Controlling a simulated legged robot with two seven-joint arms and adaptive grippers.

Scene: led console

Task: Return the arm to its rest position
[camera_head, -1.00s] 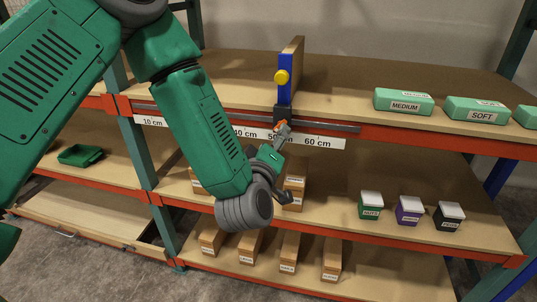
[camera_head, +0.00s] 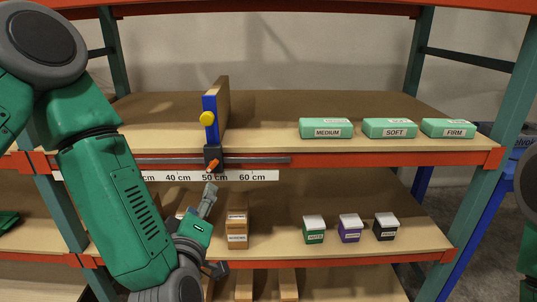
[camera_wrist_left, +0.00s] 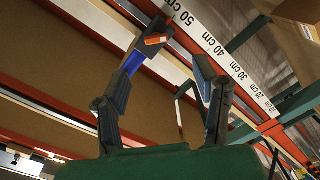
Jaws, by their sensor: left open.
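My left arm comes in from the left in the head view and hangs down in front of the shelf. My left gripper (camera_head: 214,230) is open and empty, in front of the gap below the upper shelf, beneath the slider. In the left wrist view its two fingers (camera_wrist_left: 160,80) stand apart with nothing between them. The right gripper is out of view.
Green boxes marked MEDIUM (camera_head: 326,128), SOFT (camera_head: 389,128) and FIRM (camera_head: 448,128) stand on the upper shelf (camera_head: 270,140). Green (camera_head: 314,236), purple (camera_head: 350,235) and black (camera_head: 386,234) lidded containers stand below. Brown boxes (camera_head: 237,240) are close beside my gripper.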

